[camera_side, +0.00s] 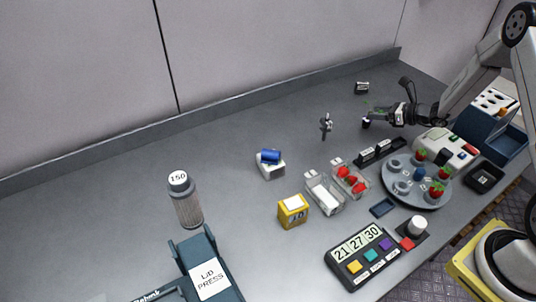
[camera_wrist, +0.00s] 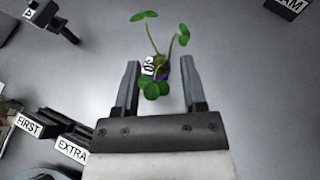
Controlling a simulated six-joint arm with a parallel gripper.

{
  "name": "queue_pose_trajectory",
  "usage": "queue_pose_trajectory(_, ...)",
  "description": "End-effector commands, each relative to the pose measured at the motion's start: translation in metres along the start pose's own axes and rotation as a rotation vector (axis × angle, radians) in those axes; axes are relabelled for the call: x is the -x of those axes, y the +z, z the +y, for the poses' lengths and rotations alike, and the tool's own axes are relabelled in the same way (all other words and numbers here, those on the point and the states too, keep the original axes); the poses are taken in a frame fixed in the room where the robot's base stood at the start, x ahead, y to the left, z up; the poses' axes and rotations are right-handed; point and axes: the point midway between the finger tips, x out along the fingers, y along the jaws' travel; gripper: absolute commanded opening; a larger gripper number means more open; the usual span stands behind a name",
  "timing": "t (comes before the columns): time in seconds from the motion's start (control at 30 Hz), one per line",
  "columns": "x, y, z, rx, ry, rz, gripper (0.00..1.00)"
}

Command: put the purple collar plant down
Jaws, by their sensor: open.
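The purple collar plant (camera_wrist: 157,68) is a small seedling with green leaves, a white tag and a purple band, seen between my fingers in the wrist view. In the side view the plant (camera_side: 366,123) is at the far right of the bench and appears to stand on its surface. My gripper (camera_wrist: 160,63) is open, with one finger on each side of the plant and visible gaps between. In the side view my gripper (camera_side: 382,117) reaches in from the right, low over the bench. The leaves hide much of the plant's base in the wrist view.
A dark rack labelled FIRST and EXTRA (camera_wrist: 56,137) lies close by. A round grey plate (camera_side: 416,197) with strawberries is nearer the front. A small dark stand (camera_side: 326,125) is left of the plant, and a small object (camera_side: 362,87) lies behind. Bare bench surrounds the plant.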

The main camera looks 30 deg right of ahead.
Motion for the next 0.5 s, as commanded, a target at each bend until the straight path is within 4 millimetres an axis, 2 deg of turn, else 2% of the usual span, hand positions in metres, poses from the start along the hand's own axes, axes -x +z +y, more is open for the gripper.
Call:
queue_pose_trajectory(0.2, 0.038, 0.0, -0.001, -0.001, -0.003, 0.0, 0.54)
queue_pose_trajectory(0.5, 0.069, 0.0, 0.0, 0.0, -0.001, 0.0, 0.54)
